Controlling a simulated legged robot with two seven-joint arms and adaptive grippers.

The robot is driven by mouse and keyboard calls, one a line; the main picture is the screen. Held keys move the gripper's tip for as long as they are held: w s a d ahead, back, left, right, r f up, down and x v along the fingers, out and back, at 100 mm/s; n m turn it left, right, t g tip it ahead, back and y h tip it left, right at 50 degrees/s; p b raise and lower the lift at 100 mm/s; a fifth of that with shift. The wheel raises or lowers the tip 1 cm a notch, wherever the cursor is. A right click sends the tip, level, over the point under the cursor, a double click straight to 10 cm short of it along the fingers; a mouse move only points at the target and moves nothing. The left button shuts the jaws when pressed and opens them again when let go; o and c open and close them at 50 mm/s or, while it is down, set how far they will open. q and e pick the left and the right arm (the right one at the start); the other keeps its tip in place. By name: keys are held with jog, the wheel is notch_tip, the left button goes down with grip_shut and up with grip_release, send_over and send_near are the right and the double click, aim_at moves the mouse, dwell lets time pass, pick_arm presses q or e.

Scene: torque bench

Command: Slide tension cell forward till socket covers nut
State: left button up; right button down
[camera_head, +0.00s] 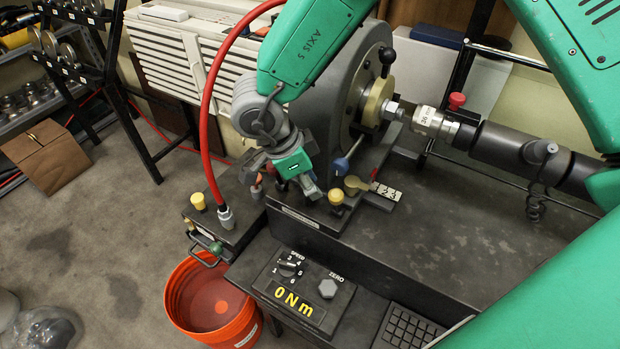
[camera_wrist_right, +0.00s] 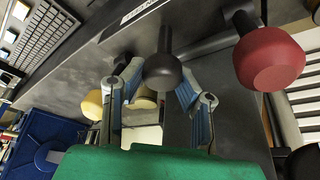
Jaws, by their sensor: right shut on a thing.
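A dark cylinder, apparently the tension cell (camera_head: 500,149), lies toward the right in the head view. A silver socket marked 36 (camera_head: 432,121) sits at its left end. Left of it a hex nut (camera_head: 391,109) stands at the beige hub of the round grey machine (camera_head: 350,85); a short silver piece shows between socket and nut. My right gripper (camera_head: 308,189) is low at the machine's left side, away from the cell. In the right wrist view its fingers (camera_wrist_right: 160,88) are shut around a black knob (camera_wrist_right: 162,72). My left gripper is not in view.
A red knob (camera_wrist_right: 268,55) stands beside the gripped knob, and a yellow knob (camera_head: 336,196) on its other side. A readout box (camera_head: 300,292) shows 0 Nm. A red hose (camera_head: 206,110) and an orange bucket (camera_head: 210,305) are left. The bench (camera_head: 450,235) is clear below the cylinder.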

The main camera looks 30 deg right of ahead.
aim_at(331, 197)
jog(key=shift+s+d+r+p, duration=0.2)
jog(key=shift+s+p, duration=0.2)
jog(key=shift+s, duration=0.15)
jog(key=shift+s+d+f, duration=0.1)
jog(key=shift+s, duration=0.15)
jog(key=s+p, duration=0.1)
jog(key=s+d, duration=0.1)
jog(key=shift+s+d+p, duration=0.15)
jog(key=shift+s+p, duration=0.15)
jog(key=shift+p, duration=0.05)
jog(key=shift+s+d, duration=0.4)
jog(key=shift+d, duration=0.05)
jog(key=c, duration=1.5)
grip_release()
jog(key=shift+a, duration=0.65)
jog(key=shift+w+d, duration=0.1)
jog(key=shift+d, duration=0.25)
jog(key=shift+w+r, duration=0.1)
jog(key=shift+r, duration=0.25)
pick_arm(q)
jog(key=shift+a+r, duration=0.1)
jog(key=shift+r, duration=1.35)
pick_arm(e)
jog(key=shift+a+v, duration=0.1)
jog(key=shift+v, duration=2.7)
jog(key=shift+a+v, duration=0.15)
jog(key=shift+v, duration=2.65)
